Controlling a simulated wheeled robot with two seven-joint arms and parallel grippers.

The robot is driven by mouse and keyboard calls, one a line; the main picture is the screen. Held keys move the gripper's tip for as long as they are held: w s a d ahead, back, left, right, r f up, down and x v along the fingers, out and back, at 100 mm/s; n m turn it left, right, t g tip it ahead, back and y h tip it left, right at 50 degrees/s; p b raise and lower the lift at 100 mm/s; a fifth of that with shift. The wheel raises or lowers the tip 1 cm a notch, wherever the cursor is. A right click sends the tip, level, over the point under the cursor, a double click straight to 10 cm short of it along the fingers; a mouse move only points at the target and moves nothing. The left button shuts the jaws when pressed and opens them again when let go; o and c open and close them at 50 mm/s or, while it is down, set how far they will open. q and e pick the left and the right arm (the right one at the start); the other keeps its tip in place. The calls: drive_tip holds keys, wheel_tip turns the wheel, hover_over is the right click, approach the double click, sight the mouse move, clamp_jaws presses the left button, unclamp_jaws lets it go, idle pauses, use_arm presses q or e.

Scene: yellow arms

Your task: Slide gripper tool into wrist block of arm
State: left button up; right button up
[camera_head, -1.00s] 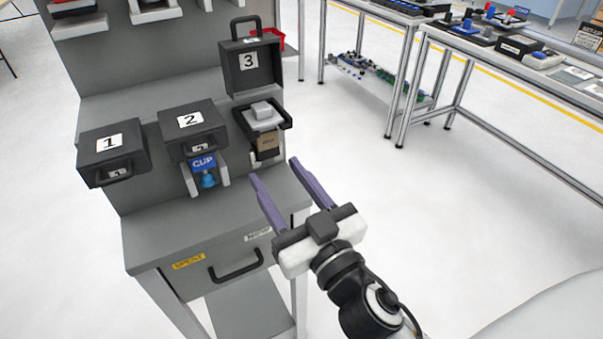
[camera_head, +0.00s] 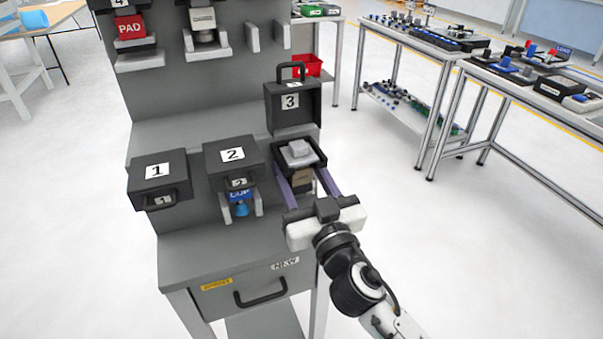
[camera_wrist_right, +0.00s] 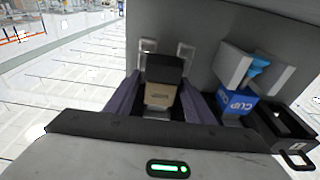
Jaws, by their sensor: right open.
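A tan tool block (camera_head: 301,179) with a dark top sits in the holder under the open box marked 3 (camera_head: 291,108). A light grey block (camera_head: 299,151) shows in that box. My right gripper (camera_head: 304,184) has two purple fingers, spread apart, one on each side of the tan block. In the right wrist view the tan block (camera_wrist_right: 160,95) stands between the fingers, with gaps visible at its sides. I cannot tell whether either finger touches it. The wrist block of an arm cannot be made out apart from my own right arm. My left gripper is out of view.
Left of the tool are closed boxes 1 (camera_head: 158,178) and 2 (camera_head: 233,163); a blue CUP tool (camera_head: 240,196) hangs under box 2. A red PAD tool (camera_head: 131,29) is higher up. Tables with parts (camera_head: 520,75) stand at the right, with open floor between.

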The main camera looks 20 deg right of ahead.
clamp_jaws()
drive_tip(key=shift+r+p, duration=0.3)
drive_tip(key=shift+r, duration=0.2)
idle(0.9)
drive_tip(key=shift+s+b, duration=0.35)
drive_tip(key=shift+s, duration=0.65)
idle(0.3)
drive_tip(key=shift+s, duration=0.1)
drive_tip(key=shift+s+d+b, duration=0.1)
drive_tip(key=shift+s+b, duration=0.25)
drive_tip(key=shift+s, duration=1.05)
